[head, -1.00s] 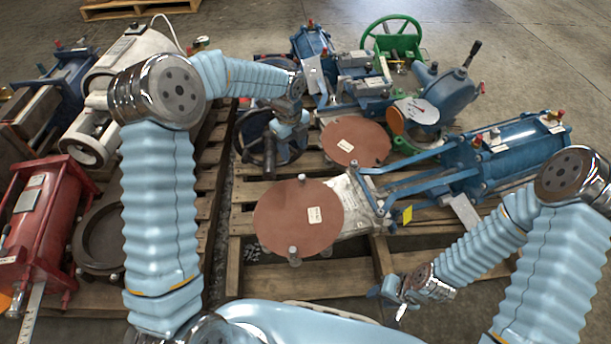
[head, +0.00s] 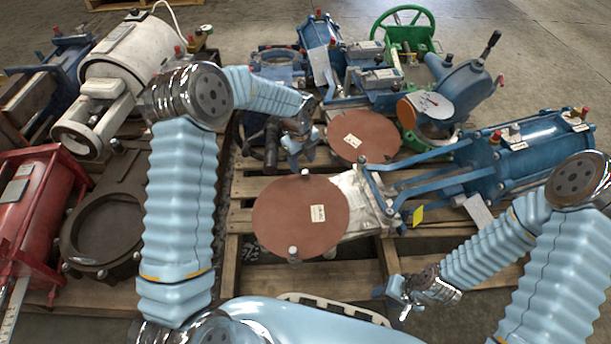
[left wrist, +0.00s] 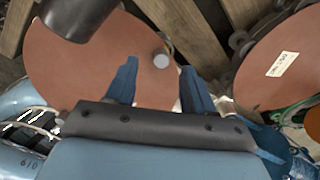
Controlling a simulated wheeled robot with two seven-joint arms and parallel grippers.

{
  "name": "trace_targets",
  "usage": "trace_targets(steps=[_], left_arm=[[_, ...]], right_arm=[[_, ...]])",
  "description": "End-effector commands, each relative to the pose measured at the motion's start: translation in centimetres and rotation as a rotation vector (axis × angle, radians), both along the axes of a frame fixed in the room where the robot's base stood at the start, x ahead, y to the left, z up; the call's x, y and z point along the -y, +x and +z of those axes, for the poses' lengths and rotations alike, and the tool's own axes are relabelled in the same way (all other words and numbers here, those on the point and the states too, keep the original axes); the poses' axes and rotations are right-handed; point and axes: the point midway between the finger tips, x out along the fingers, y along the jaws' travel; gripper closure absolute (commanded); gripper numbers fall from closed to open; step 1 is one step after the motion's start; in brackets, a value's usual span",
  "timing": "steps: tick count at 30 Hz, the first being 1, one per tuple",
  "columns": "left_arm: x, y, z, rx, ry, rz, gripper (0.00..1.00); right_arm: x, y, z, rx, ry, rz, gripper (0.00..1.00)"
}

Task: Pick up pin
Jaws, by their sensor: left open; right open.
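A small grey pin (head: 305,173) stands upright at the far edge of the near brown disc (head: 285,215); a second grey pin (head: 292,253) is at its near edge. My left gripper (head: 299,150) is just beyond the far pin, pointing down, open and empty. In the left wrist view a round grey pin head (left wrist: 160,61) shows at a brown disc's edge (left wrist: 75,60), just ahead of the gap between the open fingers (left wrist: 158,88). My right gripper (head: 402,296) is open and empty, low at the front right, apart from the pins.
A second brown disc (head: 365,135) with a tag lies just beyond. Blue valve bodies (head: 525,155) and a green handwheel valve (head: 403,45) crowd the wooden pallet (head: 330,275). A red valve (head: 30,215) and white actuator (head: 125,65) stand at left.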

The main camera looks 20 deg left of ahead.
Motion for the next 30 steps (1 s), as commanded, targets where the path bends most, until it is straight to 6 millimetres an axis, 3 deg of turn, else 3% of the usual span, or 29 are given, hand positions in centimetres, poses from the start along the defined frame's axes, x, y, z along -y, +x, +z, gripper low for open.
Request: trace_targets(steps=[9, 16, 26, 30], left_arm=[[0.8, 0.2, -4.6, -0.001, 0.001, 0.0, 0.47], [0.7, 0.3, -4.7, 0.001, 0.001, 0.0, 0.49], [0.7, 0.3, -4.7, 0.0, 0.0, 0.0, 0.99], [0.8, 0.3, -4.7, 0.0, 0.0, 0.0, 1.0]], right_arm=[[0.0, 0.1, -1.4, 0.003, -0.001, -0.002, 0.57], [0.0, 0.1, -1.3, 0.003, -0.001, -0.002, 0.57], [0.0, 0.1, -1.3, 0.003, -0.001, -0.002, 0.57], [0.0, 0.1, -1.3, 0.002, 0.0, -0.002, 0.57]])
